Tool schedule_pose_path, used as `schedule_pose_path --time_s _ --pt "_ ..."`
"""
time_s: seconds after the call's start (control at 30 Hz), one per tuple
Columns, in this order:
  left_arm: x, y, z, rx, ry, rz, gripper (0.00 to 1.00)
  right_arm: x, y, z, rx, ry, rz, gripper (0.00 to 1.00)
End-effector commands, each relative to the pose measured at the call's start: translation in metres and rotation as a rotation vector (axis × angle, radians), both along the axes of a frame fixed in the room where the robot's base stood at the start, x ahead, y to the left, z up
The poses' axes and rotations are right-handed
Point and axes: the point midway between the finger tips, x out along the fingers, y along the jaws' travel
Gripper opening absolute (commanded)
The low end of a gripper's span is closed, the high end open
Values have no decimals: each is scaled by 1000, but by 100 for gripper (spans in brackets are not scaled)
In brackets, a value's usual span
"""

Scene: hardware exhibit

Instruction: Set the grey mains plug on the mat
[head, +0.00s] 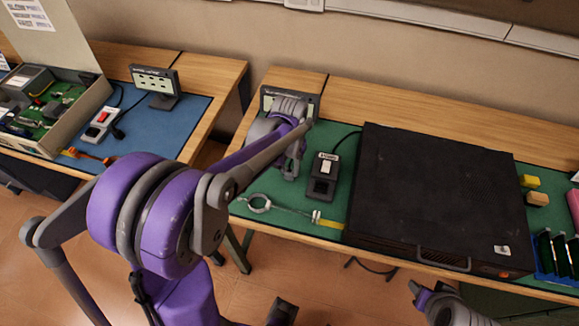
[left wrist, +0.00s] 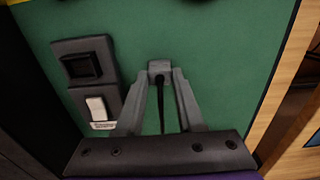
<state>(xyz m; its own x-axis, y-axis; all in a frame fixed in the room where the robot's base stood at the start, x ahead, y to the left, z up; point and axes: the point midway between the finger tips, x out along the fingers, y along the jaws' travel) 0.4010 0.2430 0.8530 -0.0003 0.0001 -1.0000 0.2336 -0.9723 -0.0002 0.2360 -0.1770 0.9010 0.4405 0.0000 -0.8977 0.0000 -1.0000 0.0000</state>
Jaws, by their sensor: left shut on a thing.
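The grey mains plug (left wrist: 160,70) is a small block between the fingertips of my left gripper (left wrist: 160,80) in the left wrist view. The gripper is shut on it, and a dark cable runs from the plug back between the fingers. Behind it lies the green mat (left wrist: 225,60), which also covers part of the right bench (head: 340,205) in the head view. There my left gripper (head: 291,168) points down over the mat's left part, and I cannot make out the plug. Whether the plug touches the mat is unclear.
A dark switched socket block (head: 323,178) stands right of my left gripper; it also shows in the left wrist view (left wrist: 90,80). A large black case (head: 435,195) fills the bench's middle. A ring-ended tool (head: 260,203) lies at the front edge. A display panel (head: 270,97) stands behind.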

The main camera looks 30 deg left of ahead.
Motion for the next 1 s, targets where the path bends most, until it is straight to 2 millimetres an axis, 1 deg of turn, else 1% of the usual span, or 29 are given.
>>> schedule_pose_path --time_s 0.03,0.17,0.2,0.47,0.57,0.67,0.9,1.0 --pt "0 0 -1 0 0 0 42 0 0 -1 0 1 0 50" --pt "0 0 -1 0 0 0 65 0 0 -1 0 0 0 50" --pt "0 0 -1 0 0 0 67 0 0 -1 0 0 0 50" --pt "0 0 0 0 0 0 67 0 0 0 0 0 0 50" --pt "0 0 7 0 -1 0 67 1 0 4 0 -2 0 50" --pt "0 0 21 0 0 0 67 1 0 5 0 -2 0 50" --pt "0 0 74 0 0 1 67 3 0 11 0 -5 0 50" --pt "0 0 93 0 0 1 67 3 0 13 0 -6 0 50"
